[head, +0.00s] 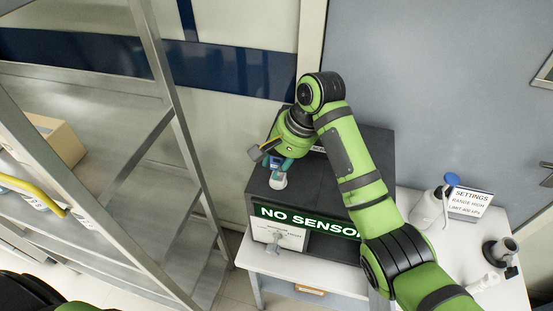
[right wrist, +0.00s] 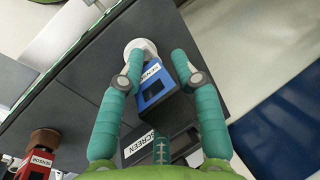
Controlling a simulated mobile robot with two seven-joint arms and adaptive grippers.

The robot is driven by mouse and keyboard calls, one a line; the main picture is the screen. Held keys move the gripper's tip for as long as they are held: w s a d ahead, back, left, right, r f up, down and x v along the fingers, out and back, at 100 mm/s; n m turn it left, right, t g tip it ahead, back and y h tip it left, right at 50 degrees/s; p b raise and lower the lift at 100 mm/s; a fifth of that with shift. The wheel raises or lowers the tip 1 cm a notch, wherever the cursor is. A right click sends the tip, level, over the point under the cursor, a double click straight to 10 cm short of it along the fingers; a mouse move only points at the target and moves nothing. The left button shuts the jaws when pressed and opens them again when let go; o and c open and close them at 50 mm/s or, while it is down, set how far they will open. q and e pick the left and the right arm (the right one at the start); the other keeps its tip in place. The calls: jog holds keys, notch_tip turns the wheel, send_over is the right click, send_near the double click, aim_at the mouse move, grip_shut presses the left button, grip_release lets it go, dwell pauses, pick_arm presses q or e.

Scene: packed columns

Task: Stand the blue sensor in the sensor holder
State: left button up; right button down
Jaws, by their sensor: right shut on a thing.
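My right gripper (head: 275,160) is above the dark box top at its left end. In the right wrist view its two teal fingers (right wrist: 157,62) are on either side of the blue sensor (right wrist: 152,88), shut on it. The sensor has a "SENSOR" label and a dark window; a round white part (right wrist: 140,47) shows at its far end. In the head view the blue sensor (head: 275,162) is partly hidden by the gripper. A black ring-topped stand (head: 500,251) on the white table at the right may be the sensor holder; I cannot tell. My left gripper is out of view.
The dark box (head: 337,198) carries a "NO SENSOR" sign (head: 305,221). A red sensor (right wrist: 38,160) shows in the right wrist view. A white bottle (head: 425,208) and a settings sign (head: 470,202) stand on the white table (head: 455,262). A metal rack (head: 160,150) is at left.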

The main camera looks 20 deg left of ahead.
jog(key=shift+f, duration=0.95)
jog(key=c, duration=0.8)
grip_release()
jog(key=shift+f, duration=0.1)
jog(key=v, duration=1.2)
jog(key=shift+w, duration=0.1)
jog(key=shift+f, duration=0.1)
